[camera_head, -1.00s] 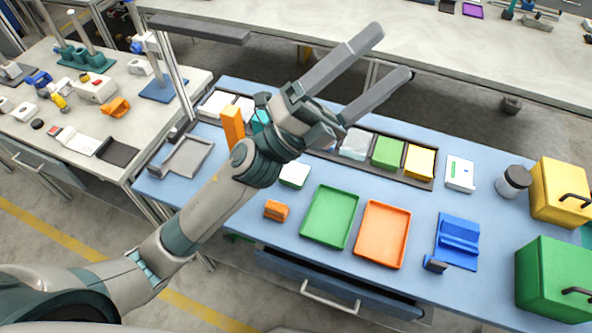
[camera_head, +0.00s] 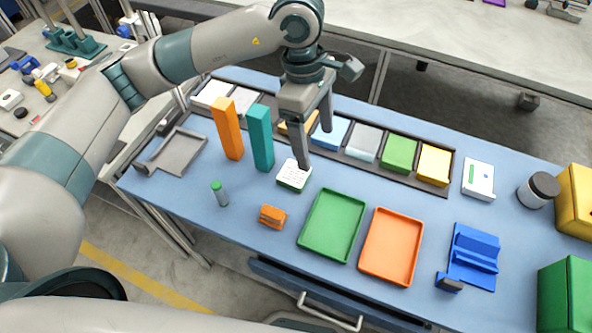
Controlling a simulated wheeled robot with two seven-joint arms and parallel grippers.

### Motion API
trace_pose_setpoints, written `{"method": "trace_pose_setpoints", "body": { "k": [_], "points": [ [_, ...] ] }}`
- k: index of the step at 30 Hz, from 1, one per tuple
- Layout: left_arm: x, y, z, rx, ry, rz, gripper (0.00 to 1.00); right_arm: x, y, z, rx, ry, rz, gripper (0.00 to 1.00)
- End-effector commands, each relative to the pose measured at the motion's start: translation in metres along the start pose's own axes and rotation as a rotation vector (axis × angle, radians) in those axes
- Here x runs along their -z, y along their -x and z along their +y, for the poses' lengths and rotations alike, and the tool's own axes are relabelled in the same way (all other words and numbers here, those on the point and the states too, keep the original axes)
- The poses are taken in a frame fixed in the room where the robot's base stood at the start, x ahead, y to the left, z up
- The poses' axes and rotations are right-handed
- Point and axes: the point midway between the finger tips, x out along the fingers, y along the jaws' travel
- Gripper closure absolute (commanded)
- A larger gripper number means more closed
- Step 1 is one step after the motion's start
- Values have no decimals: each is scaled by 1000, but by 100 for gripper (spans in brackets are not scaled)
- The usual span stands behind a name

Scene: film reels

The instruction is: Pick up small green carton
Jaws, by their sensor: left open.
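The small green carton (camera_head: 292,177), with a white, printed top and green sides, lies on the blue table just behind the green tray. My left gripper (camera_head: 315,147) points down, open and empty, over the table's middle. Its nearer fingertip overlaps the carton's far right edge in the picture; I cannot tell whether they touch. Its other finger shows farther back, in front of the row of coloured blocks. My right gripper is not in view.
A teal block (camera_head: 260,138) and an orange block (camera_head: 228,128) stand upright left of the gripper. A dark rack (camera_head: 447,190) of coloured blocks runs behind. A green tray (camera_head: 332,225), an orange tray (camera_head: 391,247) and a small green-capped cylinder (camera_head: 219,194) are in front.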

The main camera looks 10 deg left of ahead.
Motion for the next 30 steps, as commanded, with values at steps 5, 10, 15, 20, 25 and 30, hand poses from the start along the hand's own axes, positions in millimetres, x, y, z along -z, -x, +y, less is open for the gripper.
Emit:
{"method": "trace_pose_setpoints", "body": {
  "k": [5,10,15,20,25,30],
  "points": [
    [40,13,14,-39,16,164,23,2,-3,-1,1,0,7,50],
    [45,16,15,-42,18,186,23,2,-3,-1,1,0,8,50],
    [44,15,14,-41,18,183,23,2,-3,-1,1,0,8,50],
    [44,12,14,-40,18,183,23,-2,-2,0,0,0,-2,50],
    [46,-1,14,-39,18,181,23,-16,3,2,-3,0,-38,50],
    [50,-22,15,-37,19,180,23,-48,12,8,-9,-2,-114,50]
  ]
}}
